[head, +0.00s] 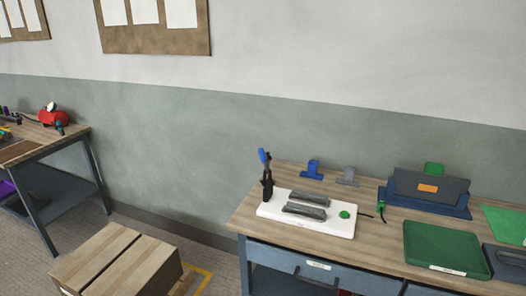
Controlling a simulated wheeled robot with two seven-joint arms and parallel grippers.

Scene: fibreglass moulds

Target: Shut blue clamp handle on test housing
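The test housing appears to be the white base plate (335,224) on the wooden workbench (240,220) at the right. A clamp (267,188) with a dark body stands at the plate's left end. Its blue handle (264,156) points up, roughly upright. Two dark grey ribbed bars (304,212) lie on the plate, with a green round part (344,214) to their right. Neither of my grippers is in the head view.
Blue and grey brackets (312,169) stand behind the plate. A blue holder with a dark panel (430,188) and a green tray (445,250) are to the right. A wooden crate (118,262) is on the floor at left. Another table (58,138) is far left.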

